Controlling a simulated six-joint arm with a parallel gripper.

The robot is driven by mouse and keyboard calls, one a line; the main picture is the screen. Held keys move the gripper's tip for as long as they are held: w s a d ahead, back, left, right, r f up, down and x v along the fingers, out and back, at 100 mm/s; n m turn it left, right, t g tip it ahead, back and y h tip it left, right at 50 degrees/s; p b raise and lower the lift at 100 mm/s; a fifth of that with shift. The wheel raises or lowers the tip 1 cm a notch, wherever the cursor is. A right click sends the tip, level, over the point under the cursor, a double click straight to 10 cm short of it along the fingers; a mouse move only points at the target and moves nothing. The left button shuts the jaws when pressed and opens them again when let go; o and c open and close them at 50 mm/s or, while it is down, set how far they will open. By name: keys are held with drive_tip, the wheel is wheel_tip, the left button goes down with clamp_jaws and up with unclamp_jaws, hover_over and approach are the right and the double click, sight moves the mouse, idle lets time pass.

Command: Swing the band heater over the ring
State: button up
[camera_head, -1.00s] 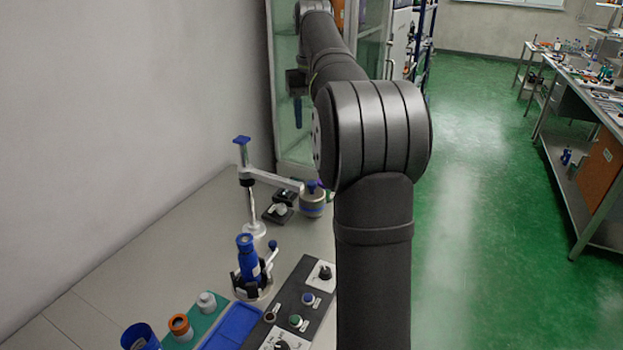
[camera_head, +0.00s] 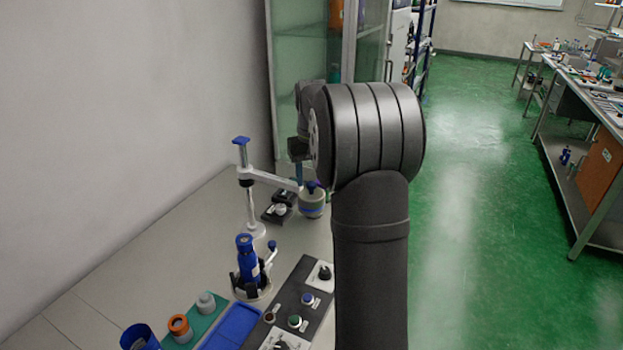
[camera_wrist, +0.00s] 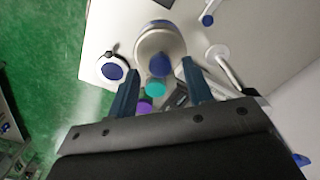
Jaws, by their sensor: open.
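The band heater (camera_head: 312,205) is a pale drum with a blue stripe, hanging from the end of a white swing arm (camera_head: 272,181) on an upright post. A dark blue knob (camera_head: 312,186) tops it. In the wrist view the pale heater (camera_wrist: 160,42) and its blue knob (camera_wrist: 160,66) lie between my fingers as seen from above. My gripper (camera_wrist: 160,72) is open; contact with the knob cannot be told. In the head view my gripper (camera_head: 299,168) is beside the swing arm's end.
The post (camera_head: 250,205) stands left of the heater. A black control panel (camera_head: 300,308), a blue tray (camera_head: 232,326), a green mat with small parts (camera_head: 200,322) and a blue cup (camera_head: 140,338) lie nearer. A small black device (camera_head: 276,213) sits by the heater.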

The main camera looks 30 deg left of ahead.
drive_tip(key=shift+f, duration=0.65)
clamp_jaws()
drive_tip(key=s+a+m, duration=0.5)
drive_tip(key=s, duration=0.4)
drive_tip(key=s+a+m, duration=0.5)
drive_tip(key=s+m, duration=0.1)
drive_tip(key=s, duration=0.3)
drive_tip(key=shift+a, duration=0.2)
